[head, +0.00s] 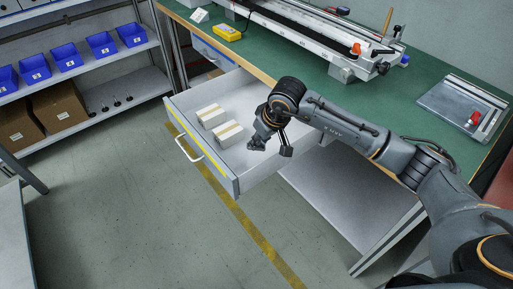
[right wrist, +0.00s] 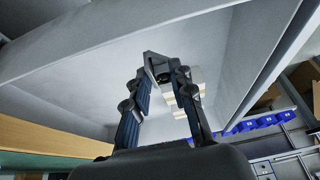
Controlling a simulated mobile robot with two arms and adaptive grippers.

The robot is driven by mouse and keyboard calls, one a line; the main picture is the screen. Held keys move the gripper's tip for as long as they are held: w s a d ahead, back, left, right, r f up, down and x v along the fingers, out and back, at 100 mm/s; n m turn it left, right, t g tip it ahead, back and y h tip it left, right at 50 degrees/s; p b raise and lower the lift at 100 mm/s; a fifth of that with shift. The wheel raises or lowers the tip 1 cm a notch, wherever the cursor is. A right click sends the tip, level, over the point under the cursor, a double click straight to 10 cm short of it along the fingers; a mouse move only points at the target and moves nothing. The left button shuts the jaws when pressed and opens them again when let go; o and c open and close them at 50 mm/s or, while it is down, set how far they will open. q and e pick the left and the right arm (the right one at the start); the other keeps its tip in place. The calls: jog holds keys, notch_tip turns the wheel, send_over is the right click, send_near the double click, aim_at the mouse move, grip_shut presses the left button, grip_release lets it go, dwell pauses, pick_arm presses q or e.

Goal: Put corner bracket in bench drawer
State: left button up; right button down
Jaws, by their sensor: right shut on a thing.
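The bench drawer (head: 232,178) is pulled open, a light grey box with a yellow-striped front and a handle. My right gripper (head: 271,148) is over the right part of the open drawer, pointing down into it. In the right wrist view, my right gripper (right wrist: 163,80) is shut on a small dark grey angled piece, the corner bracket (right wrist: 152,58), at its fingertips. The drawer walls (right wrist: 85,50) surround it there. The bracket cannot be made out clearly in the head view. My left gripper is not in view.
Two small cartons (head: 228,132) lie in the drawer's left part. A shelf with blue bins (head: 66,57) stands left. The floor before the drawer is clear.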

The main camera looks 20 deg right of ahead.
aim_at(257, 157)
jog(key=shift+w+a+f, duration=0.2)
jog(key=shift+w+f, duration=0.55)
jog(key=shift+f, duration=0.15)
notch_tip(257, 157, down, 3)
jog(key=shift+w+f, duration=0.1)
jog(key=shift+f, duration=0.05)
pick_arm(q)
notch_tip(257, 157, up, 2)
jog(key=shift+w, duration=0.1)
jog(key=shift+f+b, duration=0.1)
jog(key=shift+b, duration=0.2)
pick_arm(e)
jog(key=shift+f, duration=0.1)
jog(key=c, duration=1.1)
grip_release()
jog(key=shift+c, duration=0.2)
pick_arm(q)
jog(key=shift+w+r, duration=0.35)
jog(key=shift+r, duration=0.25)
